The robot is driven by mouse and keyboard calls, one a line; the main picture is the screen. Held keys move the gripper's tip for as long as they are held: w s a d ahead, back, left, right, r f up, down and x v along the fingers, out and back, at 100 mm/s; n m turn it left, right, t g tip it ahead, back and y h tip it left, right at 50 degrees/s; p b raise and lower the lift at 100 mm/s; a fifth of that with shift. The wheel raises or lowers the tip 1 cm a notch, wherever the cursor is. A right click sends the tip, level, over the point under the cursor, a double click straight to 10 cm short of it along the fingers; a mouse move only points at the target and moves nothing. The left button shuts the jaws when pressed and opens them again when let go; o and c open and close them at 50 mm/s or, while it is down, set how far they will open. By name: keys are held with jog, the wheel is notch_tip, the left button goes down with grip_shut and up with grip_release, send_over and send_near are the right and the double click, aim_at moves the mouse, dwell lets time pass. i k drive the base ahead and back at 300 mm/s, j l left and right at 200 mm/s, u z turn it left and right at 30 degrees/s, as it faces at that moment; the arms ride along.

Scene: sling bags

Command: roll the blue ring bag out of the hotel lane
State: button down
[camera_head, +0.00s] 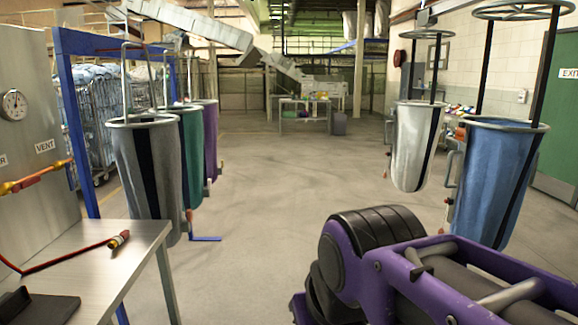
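The blue ring bag (478,190) hangs upright at the right, its round rim open at the top and a dark stripe down its side. A dark strap runs from its rim up to a wheel-like ring (516,10) overhead. My purple and black arm fills the lower right and stands in front of the floor below the blue bag. My gripper is not in this view. No lane is marked with the word hotel, so I cannot tell the lanes apart by label.
A pale bag (408,150) hangs behind the blue one. Grey (128,165), green (193,150) and purple (211,140) bags hang at the left by a blue frame (76,120). A metal table (110,262) stands front left. The middle floor (290,190) is clear.

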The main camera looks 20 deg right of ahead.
aim_at(497, 158)
jog(key=z, duration=1.3)
jog(key=i+z, duration=0.25)
jog(key=i+j+u, duration=0.25)
jog(key=i, duration=0.2)
jog(key=i+u, duration=0.2)
jog(key=i, duration=0.25)
jog(key=i+u, duration=0.1)
jog(key=i, duration=1.05)
jog(key=i+z, duration=0.1)
jog(key=i, duration=0.45)
jog(key=i+j+z, duration=0.15)
jog(key=i, duration=0.4)
jog(key=i+j+z, duration=0.1)
jog(key=i+z, duration=0.3)
jog(key=i+j+z, duration=0.25)
jog(key=z, duration=0.2)
jog(key=i+j+z, duration=0.65)
jog(key=j+z, duration=0.2)
jog(key=i+j+z, duration=0.2)
jog(key=j+z, duration=0.2)
